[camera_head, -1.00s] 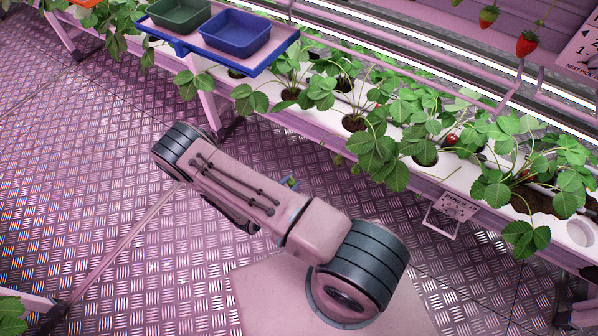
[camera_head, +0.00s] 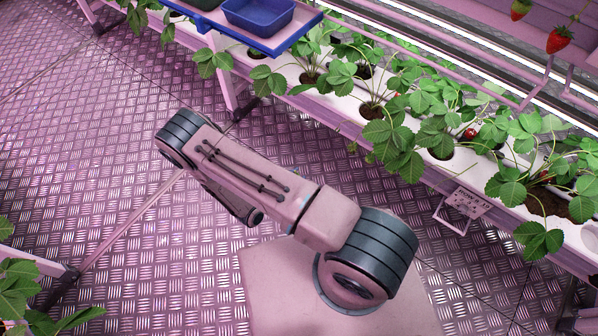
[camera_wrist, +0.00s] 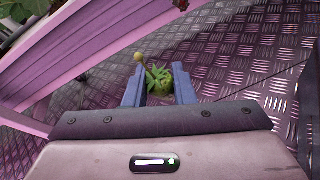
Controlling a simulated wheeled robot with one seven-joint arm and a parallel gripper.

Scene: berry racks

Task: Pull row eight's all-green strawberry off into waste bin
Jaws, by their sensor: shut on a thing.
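In the wrist view my gripper (camera_wrist: 159,88) is shut on a green strawberry (camera_wrist: 160,90) with leafy green sepals, held between the two blue-grey fingers. The metal floor lies below and beyond it. A small pale yellow-green ball (camera_wrist: 139,57) shows just beyond the left finger; I cannot tell whether it is joined to the held berry. In the head view my arm hides the gripper and the berry. No container there can be told for certain as the waste bin.
A blue tray (camera_head: 288,40) on the rack carries a blue bin (camera_head: 258,29); another container is cut off at the top. The planted row (camera_head: 405,165) runs along the right, with a sign (camera_head: 462,204) on its front. Red berries hang at upper right. The patterned floor (camera_head: 90,130) is open at left.

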